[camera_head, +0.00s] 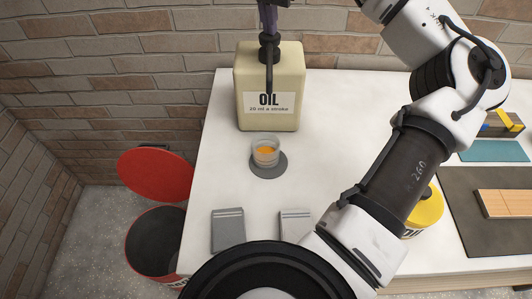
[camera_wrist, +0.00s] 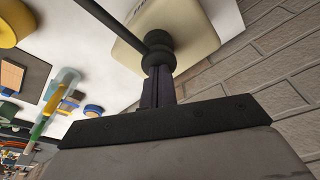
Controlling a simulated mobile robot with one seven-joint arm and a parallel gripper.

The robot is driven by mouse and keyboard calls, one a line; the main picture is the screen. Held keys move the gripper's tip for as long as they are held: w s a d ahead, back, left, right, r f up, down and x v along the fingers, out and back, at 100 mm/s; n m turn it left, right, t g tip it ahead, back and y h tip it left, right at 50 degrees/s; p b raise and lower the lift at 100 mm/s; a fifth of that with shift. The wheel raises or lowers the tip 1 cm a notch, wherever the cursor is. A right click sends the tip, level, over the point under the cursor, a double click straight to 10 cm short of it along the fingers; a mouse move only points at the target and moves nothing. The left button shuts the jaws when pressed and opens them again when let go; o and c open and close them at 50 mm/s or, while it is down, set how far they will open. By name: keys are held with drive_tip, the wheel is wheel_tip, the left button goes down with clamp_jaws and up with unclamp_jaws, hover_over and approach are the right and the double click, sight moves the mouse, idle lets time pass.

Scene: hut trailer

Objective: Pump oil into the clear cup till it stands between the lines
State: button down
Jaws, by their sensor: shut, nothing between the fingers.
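The clear cup (camera_head: 266,146) stands on a round grey pad (camera_head: 268,171) in front of the jug. A little orange oil lies low in the cup; its lines are too small to make out. My gripper (camera_head: 268,28) is shut, pointing down at the top of the pump head. In the wrist view the shut fingers (camera_wrist: 158,92) meet the pump head (camera_wrist: 158,52), apparently touching it.
A red-lidded bin (camera_head: 153,242) is on the floor at left. A yellow can (camera_head: 427,212), a dark mat (camera_head: 462,236) and a wooden block (camera_head: 505,203) are at right. A brick wall is behind.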

drive_tip(key=shift+f, duration=0.55)
drive_tip(key=shift+r, duration=0.15)
drive_tip(key=shift+r+p, duration=2.25)
drive_tip(key=shift+r, duration=0.5)
drive_tip(key=shift+f, duration=0.1)
drive_tip(key=shift+f+b, duration=1.75)
drive_tip(key=shift+f, duration=1.05)
drive_tip(key=shift+r, duration=0.1)
